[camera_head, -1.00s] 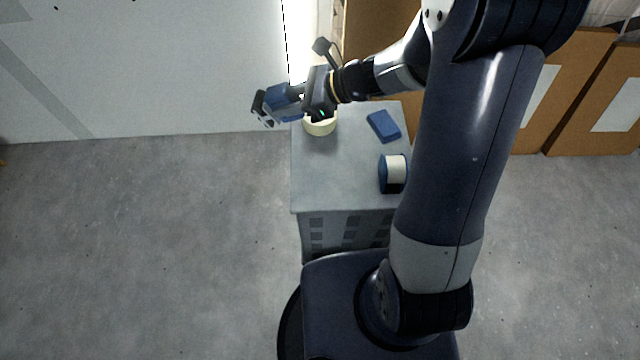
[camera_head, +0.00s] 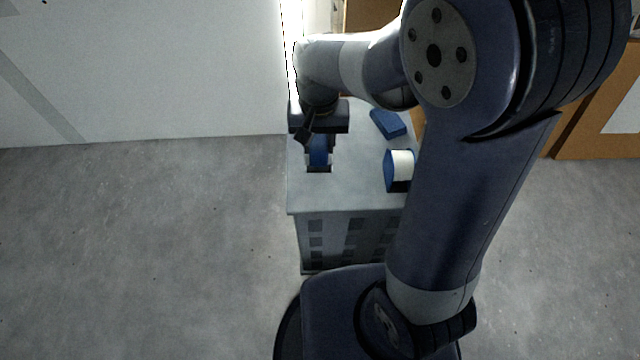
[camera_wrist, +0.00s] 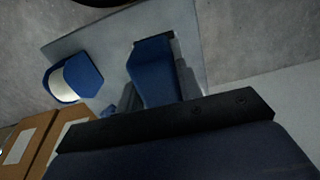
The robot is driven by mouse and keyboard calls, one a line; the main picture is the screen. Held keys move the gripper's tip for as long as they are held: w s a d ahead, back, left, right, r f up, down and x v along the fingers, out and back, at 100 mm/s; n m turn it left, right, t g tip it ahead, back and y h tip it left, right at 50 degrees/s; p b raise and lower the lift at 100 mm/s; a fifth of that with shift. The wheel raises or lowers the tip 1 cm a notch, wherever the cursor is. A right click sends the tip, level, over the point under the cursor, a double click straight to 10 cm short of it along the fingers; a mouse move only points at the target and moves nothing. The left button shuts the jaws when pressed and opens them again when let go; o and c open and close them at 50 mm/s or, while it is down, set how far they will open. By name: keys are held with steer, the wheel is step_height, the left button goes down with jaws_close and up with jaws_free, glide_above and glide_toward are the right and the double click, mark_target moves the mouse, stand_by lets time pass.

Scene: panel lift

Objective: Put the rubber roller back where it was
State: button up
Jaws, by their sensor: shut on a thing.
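My gripper (camera_head: 319,163) points down over the near-left part of the grey cabinet top (camera_head: 350,190). It is shut on a blue thing with a dark end, which I take to be the rubber roller (camera_head: 319,151). In the wrist view the roller (camera_wrist: 154,75) sits between the two grey fingers, its dark end towards the cabinet's edge. I cannot tell whether the roller touches the top or hangs just above it.
A blue-and-white spool (camera_head: 400,168) stands at the right of the top, with a flat blue block (camera_head: 388,123) behind it. Cardboard boxes (camera_head: 590,125) lean at the right. A white panel (camera_head: 140,70) stands behind left. The cabinet's front-middle surface is clear.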

steer(key=shift+w+d+f, duration=0.15)
steer(key=shift+w+f, duration=0.05)
steer(key=shift+f, duration=0.1)
step_height(320, 180, down, 9)
steer(key=shift+f+b, duration=0.15)
steer(key=shift+b, duration=0.95)
steer(key=o, duration=1)
steer(key=shift+c, duration=0.2)
step_height(320, 180, up, 12)
steer(key=p, duration=0.2)
steer(key=shift+p, duration=0.35)
